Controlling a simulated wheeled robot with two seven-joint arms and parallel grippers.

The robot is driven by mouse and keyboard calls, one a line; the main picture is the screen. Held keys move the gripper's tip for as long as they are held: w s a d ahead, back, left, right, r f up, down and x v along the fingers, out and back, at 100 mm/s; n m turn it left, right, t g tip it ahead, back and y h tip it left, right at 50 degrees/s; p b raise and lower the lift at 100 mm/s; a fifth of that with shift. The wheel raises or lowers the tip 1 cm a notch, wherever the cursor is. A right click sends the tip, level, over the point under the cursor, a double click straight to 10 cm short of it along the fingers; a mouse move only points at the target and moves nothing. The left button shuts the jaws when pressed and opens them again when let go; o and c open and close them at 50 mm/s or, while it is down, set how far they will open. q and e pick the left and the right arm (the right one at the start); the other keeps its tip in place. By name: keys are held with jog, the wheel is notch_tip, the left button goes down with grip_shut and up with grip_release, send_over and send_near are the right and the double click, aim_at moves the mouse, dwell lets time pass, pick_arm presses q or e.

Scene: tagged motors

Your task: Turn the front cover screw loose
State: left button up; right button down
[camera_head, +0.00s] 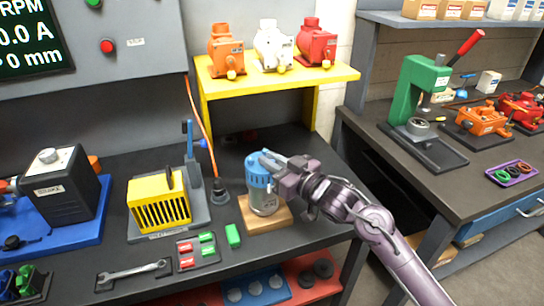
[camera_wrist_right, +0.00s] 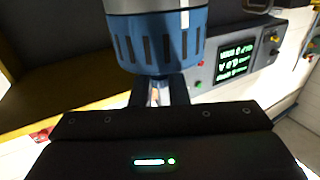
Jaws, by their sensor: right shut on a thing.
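The motor (camera_head: 264,197) stands upright on a wooden block on the dark bench. It has a silver body and a blue vented cover (camera_head: 257,167) on top. My right gripper (camera_head: 270,160) reaches in from the right at the top of the cover. In the right wrist view the blue vented cover (camera_wrist_right: 160,40) is close in front of my fingers. The fingers are shut on a small shiny shaft, which I take for the front cover screw (camera_wrist_right: 155,97). Its head is mostly hidden between them. My left gripper is not in view.
A yellow shelf (camera_head: 290,78) with orange, white and red motors stands behind. A yellow slotted box (camera_head: 160,208), red and green blocks and a wrench (camera_head: 134,274) lie to the left. A green press (camera_head: 416,95) stands on the right bench.

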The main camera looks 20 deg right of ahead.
jog(key=shift+d+r+n+g+y, duration=0.15)
jog(key=shift+n+g+y, duration=0.65)
jog(key=shift+y, duration=0.4)
jog(key=shift+n+g+y, duration=0.4)
jog(key=shift+n+y, duration=0.2)
jog(key=shift+w+f+n+g+y, duration=0.1)
jog(key=shift+f+n+g+y, duration=0.1)
jog(key=shift+n+g+y, duration=0.7)
jog(key=n+g+y+b, duration=0.1)
jog(key=g+b, duration=0.1)
jog(key=n+g+y+b, duration=0.2)
jog(key=g+b, duration=0.1)
jog(key=shift+f+n, duration=0.15)
jog(key=shift+n, duration=0.15)
jog(key=shift+n+g+y+b, duration=0.4)
jog(key=shift+n+g+b, duration=0.6)
jog(key=shift+g+b, duration=0.65)
jog(key=c, duration=1.5)
grip_release()
jog(key=shift+a, duration=0.2)
jog(key=shift+d+r, duration=0.1)
jog(key=shift+r, duration=0.1)
